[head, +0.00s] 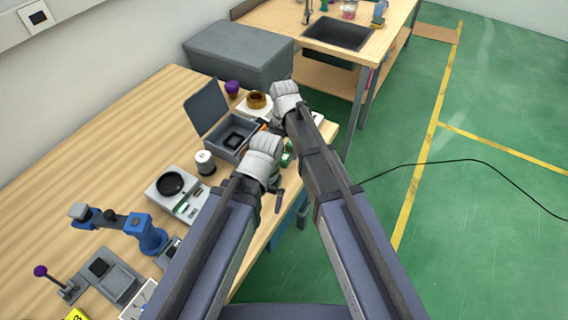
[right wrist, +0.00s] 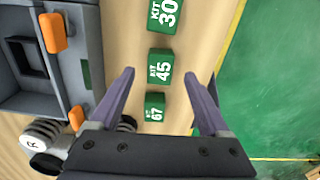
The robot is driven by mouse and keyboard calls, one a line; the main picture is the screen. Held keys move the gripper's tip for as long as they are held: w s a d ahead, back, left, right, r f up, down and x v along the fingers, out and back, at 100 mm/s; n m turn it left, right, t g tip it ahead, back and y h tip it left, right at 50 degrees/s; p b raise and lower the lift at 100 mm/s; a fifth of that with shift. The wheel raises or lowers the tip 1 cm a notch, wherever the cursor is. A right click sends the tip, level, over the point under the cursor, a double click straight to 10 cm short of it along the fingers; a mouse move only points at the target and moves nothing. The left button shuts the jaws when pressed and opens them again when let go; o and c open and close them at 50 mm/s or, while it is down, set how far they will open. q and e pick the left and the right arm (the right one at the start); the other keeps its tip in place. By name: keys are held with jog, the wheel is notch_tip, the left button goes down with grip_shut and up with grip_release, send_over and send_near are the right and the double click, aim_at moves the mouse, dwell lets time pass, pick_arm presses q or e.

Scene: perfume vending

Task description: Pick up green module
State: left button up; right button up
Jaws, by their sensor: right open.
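Green blocks lie in a row on the wooden table in the right wrist view: KIT 30 (right wrist: 163,15) at the top, KIT 45 (right wrist: 160,68) in the middle and KIT 67 (right wrist: 155,106) nearest the gripper base. No block is marked as the module. My right gripper (right wrist: 160,75) is open and empty, its fingers on either side of KIT 45 in the picture; contact is not shown. In the head view, a green block (head: 287,158) shows partly between my arms, which hide most of the row and the right fingertips. My left gripper's fingers are mostly hidden by its arm.
A grey open-lidded case (head: 226,140) with orange latches (right wrist: 53,33) stands left of the blocks. A white cylinder (head: 205,162), a device with a black round plate (head: 171,184) and a blue small arm (head: 146,235) stand further left. The table edge and green floor (right wrist: 273,85) lie right.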

aim_at(284, 159)
pick_arm(q)
notch_tip(284, 159, down, 3)
jog(key=shift+r+b, duration=0.1)
jog(key=shift+b, duration=0.8)
pick_arm(e)
notch_tip(284, 159, down, 3)
jog(key=shift+r, duration=0.1)
jog(key=shift+r, duration=0.1)
jog(key=shift+c, duration=0.3)
grip_shut()
